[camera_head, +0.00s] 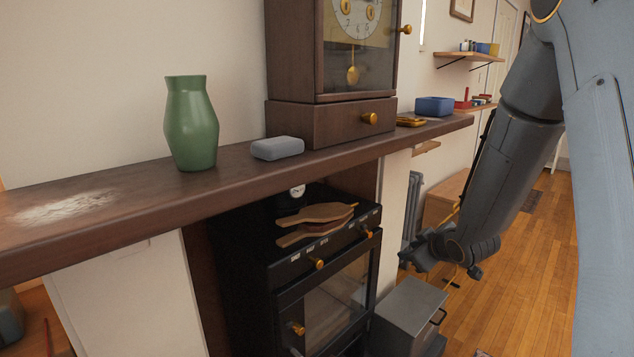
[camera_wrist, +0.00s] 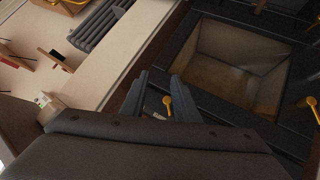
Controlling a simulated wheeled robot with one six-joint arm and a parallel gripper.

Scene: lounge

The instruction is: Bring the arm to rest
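My arm (camera_head: 512,150) comes down from the upper right in the head view, with its lower link slanting down and left. My gripper (camera_head: 408,258) is at its lower end, in front of the wall and radiator area, to the right of the black stove and above the grey box. In the wrist view my gripper (camera_wrist: 160,82) shows two dark fingers with a gap between them. It looks open and empty. A brass knob (camera_wrist: 168,104) shows in the gap; whether the fingers touch anything is not clear.
The dark mantel shelf (camera_head: 235,168) carries a green vase (camera_head: 190,122), a grey block (camera_head: 277,148), a clock (camera_head: 332,120) and a blue box (camera_head: 434,106). Below are the black stove (camera_head: 330,290) and a grey box (camera_head: 408,312). Wooden floor (camera_head: 535,250) lies open at right.

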